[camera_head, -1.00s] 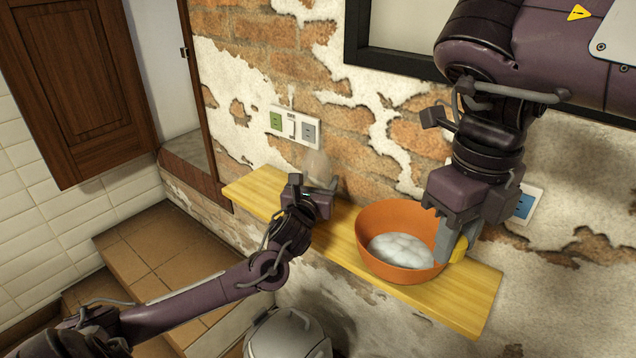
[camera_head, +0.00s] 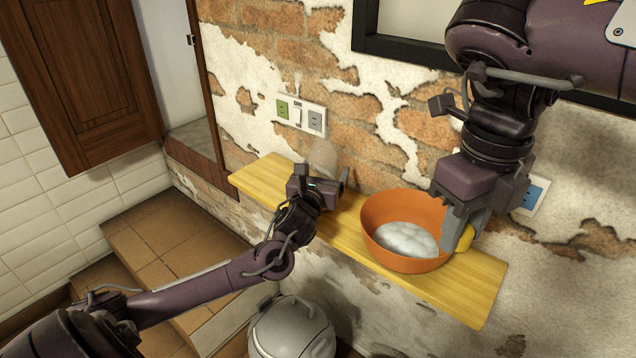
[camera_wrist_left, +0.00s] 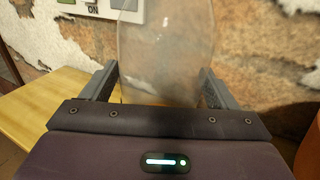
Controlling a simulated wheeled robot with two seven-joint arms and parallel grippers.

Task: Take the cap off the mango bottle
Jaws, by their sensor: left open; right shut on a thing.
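A clear, hazy bottle (camera_head: 322,158) stands on the yellow shelf (camera_head: 262,178) near the wall; it fills the middle of the left wrist view (camera_wrist_left: 165,50). Its top is cut off there, and I see no label or cap. My left gripper (camera_head: 324,178) is open, with its fingers on either side of the bottle. My right gripper (camera_head: 456,238) points down at the right rim of the orange bowl and is shut on a yellow thing (camera_head: 465,239). The fingers and bowl partly hide it, so I cannot tell whether it is a mango bottle.
The orange bowl (camera_head: 382,236), holding white rounded contents (camera_head: 408,238), stands on the shelf between my grippers. Wall sockets (camera_head: 301,115) sit above the shelf. A grey rounded bin (camera_head: 292,328) stands below. The left end of the shelf is bare.

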